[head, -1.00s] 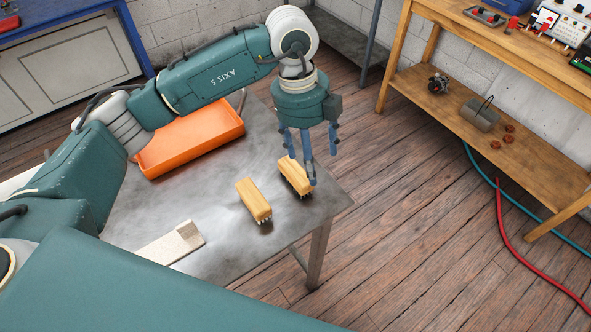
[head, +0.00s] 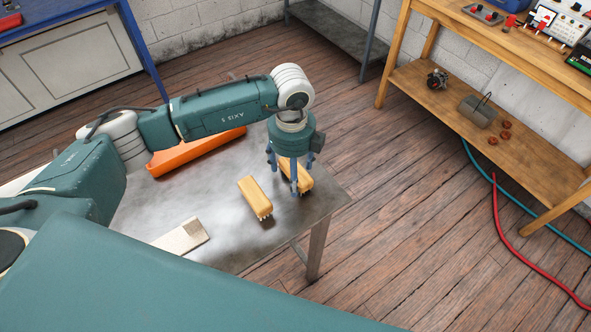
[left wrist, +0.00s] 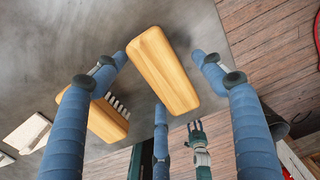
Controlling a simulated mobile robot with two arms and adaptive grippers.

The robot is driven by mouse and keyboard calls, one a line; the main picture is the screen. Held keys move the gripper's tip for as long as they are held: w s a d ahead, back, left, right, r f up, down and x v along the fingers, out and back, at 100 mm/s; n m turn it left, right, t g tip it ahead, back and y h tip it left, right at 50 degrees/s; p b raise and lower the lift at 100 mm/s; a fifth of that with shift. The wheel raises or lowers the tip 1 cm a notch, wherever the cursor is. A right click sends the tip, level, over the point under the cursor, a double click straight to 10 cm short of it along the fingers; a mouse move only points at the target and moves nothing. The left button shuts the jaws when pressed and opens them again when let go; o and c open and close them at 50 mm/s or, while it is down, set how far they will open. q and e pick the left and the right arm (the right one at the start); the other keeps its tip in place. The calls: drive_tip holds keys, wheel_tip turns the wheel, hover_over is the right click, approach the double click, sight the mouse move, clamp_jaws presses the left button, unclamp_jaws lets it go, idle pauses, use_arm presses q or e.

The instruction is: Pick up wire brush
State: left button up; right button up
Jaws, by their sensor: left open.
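Two wooden-backed brushes lie side by side on the grey metal table. The right brush (head: 303,178), whose bristles look dark in the earlier head view, is partly hidden by my left gripper (head: 287,175). The left brush (head: 254,196) has pale bristles and also shows in the left wrist view (left wrist: 104,120). I cannot tell for sure which is the wire brush. My left gripper is open, its three fingers spread around the right brush, which shows between them in the left wrist view (left wrist: 165,72). What looks like my right gripper (left wrist: 195,127) is small and far off there.
An orange tray (head: 197,151) sits behind my left arm on the metal table (head: 215,208). A pale block (head: 182,237) lies near the front. A wooden shelf bench (head: 470,135) stands to the right, with hoses on the floor.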

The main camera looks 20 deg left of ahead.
use_arm(q)
drive_tip(key=shift+f, duration=0.15)
drive_tip(key=shift+c, duration=0.3)
drive_tip(key=c, duration=1.3)
wheel_tip(320, 180, up, 19)
drive_tip(key=b, duration=0.4)
drive_tip(key=shift+r, duration=0.55)
